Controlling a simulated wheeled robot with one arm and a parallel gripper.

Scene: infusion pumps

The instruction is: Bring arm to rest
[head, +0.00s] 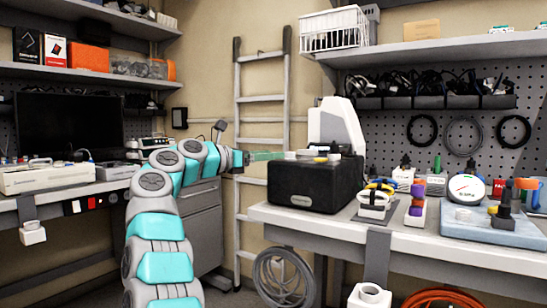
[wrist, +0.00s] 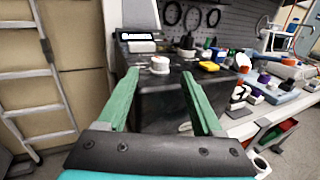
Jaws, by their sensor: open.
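My gripper (wrist: 161,72) is open in the wrist view, with two green fingers spread apart and nothing between them. In the head view my teal and grey arm reaches right, and the gripper (head: 266,156) is held level near the left top edge of a black box (head: 312,185). In the wrist view the black box (wrist: 155,108) lies beyond and between the fingers. A small white round piece (wrist: 160,64) sits on top of it. I cannot tell from the head view whether the fingertips touch the box.
A workbench (head: 420,243) on the right carries the box, a white device (head: 336,126), a gauge (head: 466,188) and several small coloured parts. A ladder (head: 262,98) leans on the wall behind my gripper. A left bench holds a monitor (head: 70,124). Cables hang below the right bench.

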